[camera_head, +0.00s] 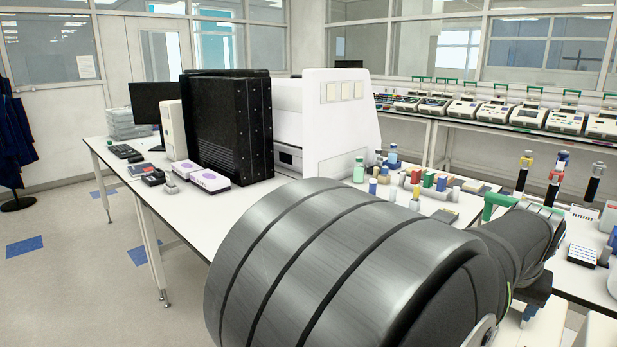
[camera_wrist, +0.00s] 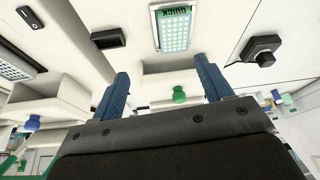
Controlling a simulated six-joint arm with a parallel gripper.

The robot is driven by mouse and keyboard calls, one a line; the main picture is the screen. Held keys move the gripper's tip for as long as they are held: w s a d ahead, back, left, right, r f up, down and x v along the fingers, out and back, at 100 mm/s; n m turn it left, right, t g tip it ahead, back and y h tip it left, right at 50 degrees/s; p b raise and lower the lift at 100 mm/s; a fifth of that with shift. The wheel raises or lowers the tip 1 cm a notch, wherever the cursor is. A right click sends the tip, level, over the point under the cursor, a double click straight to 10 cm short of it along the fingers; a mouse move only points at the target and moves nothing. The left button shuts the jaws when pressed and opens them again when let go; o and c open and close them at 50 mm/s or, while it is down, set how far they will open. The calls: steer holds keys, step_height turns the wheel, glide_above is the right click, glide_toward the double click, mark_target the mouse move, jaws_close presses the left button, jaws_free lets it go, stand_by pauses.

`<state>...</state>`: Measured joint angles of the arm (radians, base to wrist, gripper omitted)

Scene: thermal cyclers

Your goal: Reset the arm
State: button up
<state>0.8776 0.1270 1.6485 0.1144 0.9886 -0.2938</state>
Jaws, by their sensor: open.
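My gripper (camera_wrist: 161,90) shows in the wrist view with its two blue fingers spread wide apart. It is open and nothing sits between the fingertips. A green knob (camera_wrist: 179,95) shows between the fingers, farther off.
A white bench (camera_head: 190,208) carries a black tower unit (camera_head: 228,125), a white instrument (camera_head: 335,115) and small bottles. A row of thermal cyclers (camera_head: 510,115) stands on the back bench. Pipettes (camera_head: 557,178) stand upright at right.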

steer(key=s+d+r+m, duration=0.1)
steer(key=s+d, duration=0.3)
steer(key=s, duration=0.1)
steer(key=shift+s+r+m+h, duration=0.2)
steer(key=shift+r+m+h, duration=0.1)
steer(key=shift+m, duration=0.1)
